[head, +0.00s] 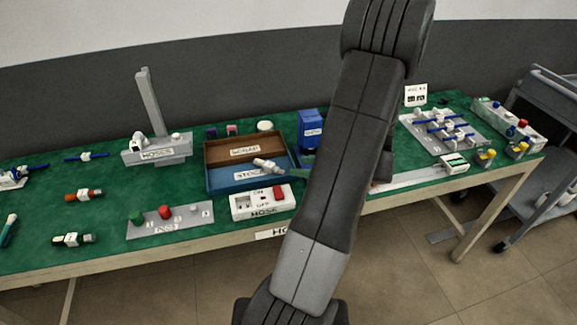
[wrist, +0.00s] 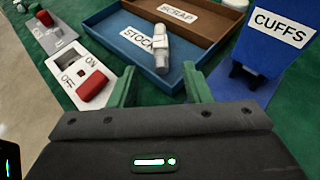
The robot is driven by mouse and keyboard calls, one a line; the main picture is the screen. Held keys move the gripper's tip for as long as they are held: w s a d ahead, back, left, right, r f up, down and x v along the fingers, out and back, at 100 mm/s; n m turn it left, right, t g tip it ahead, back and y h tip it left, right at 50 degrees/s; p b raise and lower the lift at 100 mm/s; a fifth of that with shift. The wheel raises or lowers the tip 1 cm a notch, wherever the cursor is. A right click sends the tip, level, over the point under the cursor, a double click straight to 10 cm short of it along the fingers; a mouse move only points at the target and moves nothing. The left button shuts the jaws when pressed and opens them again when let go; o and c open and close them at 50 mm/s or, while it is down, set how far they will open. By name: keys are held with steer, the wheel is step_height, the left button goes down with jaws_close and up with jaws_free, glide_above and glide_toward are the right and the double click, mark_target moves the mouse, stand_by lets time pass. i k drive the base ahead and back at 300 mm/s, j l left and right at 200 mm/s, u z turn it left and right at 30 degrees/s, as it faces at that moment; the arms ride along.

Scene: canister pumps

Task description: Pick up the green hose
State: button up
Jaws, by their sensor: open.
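In the head view, a short dark piece with green on it and a white band (head: 73,239) lies near the table's front edge at the left. A teal-green tube with a pale end (head: 10,228) lies at the far left edge. I cannot tell for certain which is the green hose. Neither shows in the wrist view. My gripper (wrist: 160,72) is open, its two green fingers apart at the front of the blue STOCK tray (wrist: 124,48). A grey-white fitting (wrist: 161,54) lies in that tray, just beyond the fingertips. My arm hides part of the table in the head view.
A brown SCRAP tray (head: 214,148) adjoins the STOCK tray. A white ON/OFF switch box (head: 244,209) with a red button stands in front. A blue CUFFS box (head: 310,122) stands behind. A peg board (head: 150,226) and an orange piece (head: 84,195) are at the left.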

mark_target(75, 239)
steer(key=u, duration=2.15)
